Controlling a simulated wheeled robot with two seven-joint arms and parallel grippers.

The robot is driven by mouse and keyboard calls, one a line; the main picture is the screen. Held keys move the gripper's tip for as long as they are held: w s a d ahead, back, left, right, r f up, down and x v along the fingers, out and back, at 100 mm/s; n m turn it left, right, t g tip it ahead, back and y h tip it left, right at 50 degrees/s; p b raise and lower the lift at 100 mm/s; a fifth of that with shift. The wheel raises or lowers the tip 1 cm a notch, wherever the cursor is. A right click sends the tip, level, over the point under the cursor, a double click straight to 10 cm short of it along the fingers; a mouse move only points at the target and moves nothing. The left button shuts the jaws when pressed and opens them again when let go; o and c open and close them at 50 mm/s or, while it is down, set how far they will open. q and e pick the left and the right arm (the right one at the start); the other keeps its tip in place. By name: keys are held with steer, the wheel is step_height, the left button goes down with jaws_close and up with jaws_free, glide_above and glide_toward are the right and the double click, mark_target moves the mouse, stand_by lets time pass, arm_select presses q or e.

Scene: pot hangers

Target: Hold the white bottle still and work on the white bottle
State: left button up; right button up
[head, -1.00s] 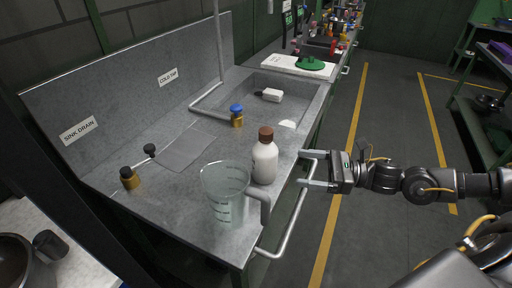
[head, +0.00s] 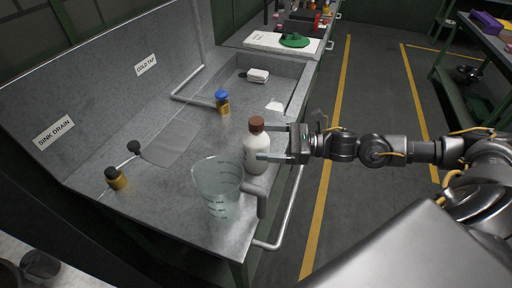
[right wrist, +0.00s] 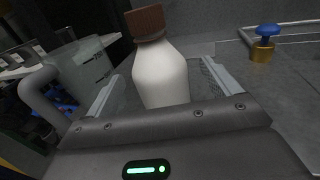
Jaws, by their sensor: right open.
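The white bottle (head: 256,152) with a brown cap (head: 257,124) stands upright on the grey sink counter. My right gripper (head: 264,142) is at the bottle's right side, its fingers reaching along the two sides of the body. In the right wrist view the bottle (right wrist: 161,77) stands between the two open fingers (right wrist: 160,90), with gaps visible beside it. My left gripper is not in view.
A clear measuring jug (head: 217,188) stands close to the bottle, at its lower left. A blue-topped brass valve (head: 222,103) and a black-knobbed brass valve (head: 116,179) are on the counter. A white block (head: 258,76) lies in the sink basin. A rail (head: 291,205) runs along the front edge.

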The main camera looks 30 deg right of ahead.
mark_target(250, 140)
steer(key=shift+a, duration=0.1)
steer(key=p+x, duration=0.2)
steer(key=x, duration=0.2)
steer(key=shift+w+a+r+p, duration=0.1)
steer(key=shift+w+a+p, duration=0.05)
steer(key=shift+a+p, duration=0.15)
steer(key=shift+w+a, duration=0.1)
steer(key=shift+a, duration=0.05)
steer(key=shift+c, duration=0.3)
steer(key=c, duration=1.1)
steer(key=shift+r+b, duration=0.9)
steer(key=shift+r, duration=4)
